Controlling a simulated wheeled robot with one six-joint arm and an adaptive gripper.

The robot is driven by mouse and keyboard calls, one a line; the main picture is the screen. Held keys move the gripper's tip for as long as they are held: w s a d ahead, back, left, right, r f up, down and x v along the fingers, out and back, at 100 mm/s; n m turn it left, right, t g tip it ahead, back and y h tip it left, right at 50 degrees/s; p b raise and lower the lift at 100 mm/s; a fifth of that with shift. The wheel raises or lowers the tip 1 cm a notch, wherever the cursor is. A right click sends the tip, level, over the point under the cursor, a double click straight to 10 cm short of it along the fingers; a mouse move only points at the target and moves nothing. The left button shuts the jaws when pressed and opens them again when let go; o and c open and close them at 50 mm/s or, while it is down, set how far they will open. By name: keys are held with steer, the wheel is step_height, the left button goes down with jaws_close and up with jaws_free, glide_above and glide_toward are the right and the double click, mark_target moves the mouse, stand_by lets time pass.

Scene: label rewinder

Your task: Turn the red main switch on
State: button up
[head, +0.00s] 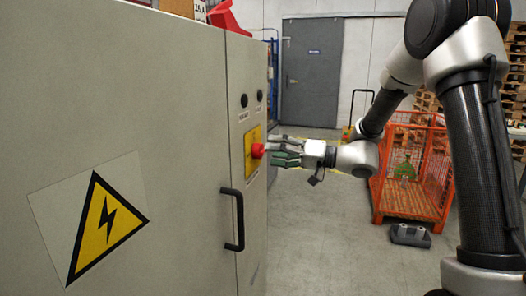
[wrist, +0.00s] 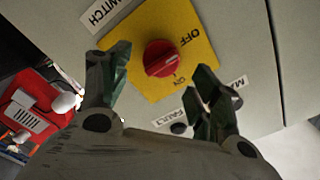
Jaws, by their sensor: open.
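The red main switch (head: 257,151) is a round red knob on a yellow plate (head: 250,160) on the narrow side panel of the grey cabinet. In the wrist view the red knob (wrist: 161,58) sits on the yellow plate (wrist: 190,22), with "OFF" and "ON" printed beside it. My gripper (head: 284,151) is just right of the knob in the head view, pointing at it. In the wrist view my gripper (wrist: 160,84) is open, with one finger on each side below the knob. The fingers look apart from the knob; the exact gap cannot be told.
The grey cabinet (head: 140,60) fills the left, with a black handle (head: 234,220) below the switch. Two dark round controls (head: 244,100) sit above the plate. An orange cage (head: 412,205) stands behind on the right. A grey door (head: 310,75) is at the back.

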mark_target(263, 149)
steer(key=shift+x, duration=2.15)
steer(key=c, duration=1)
